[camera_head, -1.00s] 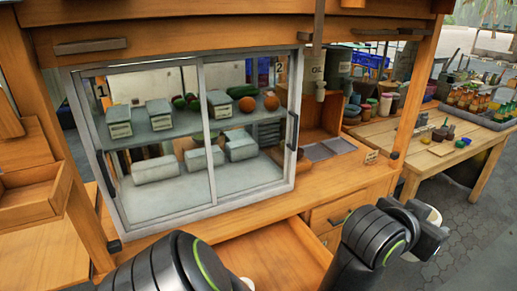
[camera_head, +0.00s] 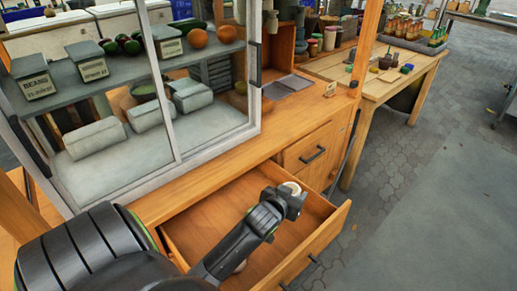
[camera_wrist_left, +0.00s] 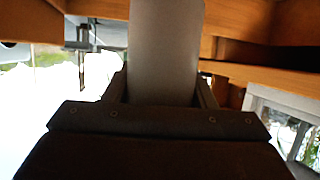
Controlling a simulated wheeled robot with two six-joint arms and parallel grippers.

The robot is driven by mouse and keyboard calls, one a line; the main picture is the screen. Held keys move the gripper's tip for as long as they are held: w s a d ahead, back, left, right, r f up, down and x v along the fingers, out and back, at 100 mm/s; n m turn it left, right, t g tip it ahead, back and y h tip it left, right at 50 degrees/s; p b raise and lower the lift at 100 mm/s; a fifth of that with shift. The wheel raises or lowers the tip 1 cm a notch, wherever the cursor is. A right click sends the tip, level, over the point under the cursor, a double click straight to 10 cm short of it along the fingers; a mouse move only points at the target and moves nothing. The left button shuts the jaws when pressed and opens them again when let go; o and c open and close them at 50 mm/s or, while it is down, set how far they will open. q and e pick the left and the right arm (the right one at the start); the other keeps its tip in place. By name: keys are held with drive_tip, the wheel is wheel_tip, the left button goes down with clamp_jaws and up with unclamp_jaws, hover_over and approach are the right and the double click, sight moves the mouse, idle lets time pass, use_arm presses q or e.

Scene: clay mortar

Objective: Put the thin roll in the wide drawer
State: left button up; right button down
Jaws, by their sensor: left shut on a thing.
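My left gripper (camera_head: 288,198) reaches in from the left and appears in front of the open wide drawer (camera_head: 325,236). It is shut on the thin roll (camera_head: 291,187), whose pale round end shows at the fingertips. In the left wrist view the roll (camera_wrist_left: 165,50) is a smooth grey-white cylinder between the fingers. The drawer is pulled out below the counter, and its visible wooden floor looks bare. My arm hides part of it. The roll's height above the drawer is hard to tell. My right gripper is not in view.
A shut drawer with a dark handle (camera_head: 314,154) is right of the open one. A sliding-glass cabinet (camera_head: 168,85) with tins, vegetables and grey blocks stands behind. A small pale thing (camera_head: 240,266) shows beneath my arm, unclear what. Paved floor (camera_head: 420,200) is free at right.

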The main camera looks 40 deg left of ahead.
use_arm(q)
wheel_tip(320, 180, down, 5)
drive_tip(key=shift+d+f+b, duration=0.1)
drive_tip(key=shift+f+b, duration=0.05)
drive_tip(key=shift+b, duration=0.15)
wheel_tip(320, 180, down, 5)
drive_tip(key=shift+r+b, duration=0.2)
drive_tip(key=shift+b, duration=0.2)
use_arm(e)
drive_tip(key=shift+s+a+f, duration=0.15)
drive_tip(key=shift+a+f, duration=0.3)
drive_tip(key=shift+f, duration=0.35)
use_arm(q)
drive_tip(key=shift+f, duration=0.1)
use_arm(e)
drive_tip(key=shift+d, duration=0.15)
use_arm(q)
drive_tip(key=o, duration=0.9)
drive_tip(key=shift+o, duration=0.2)
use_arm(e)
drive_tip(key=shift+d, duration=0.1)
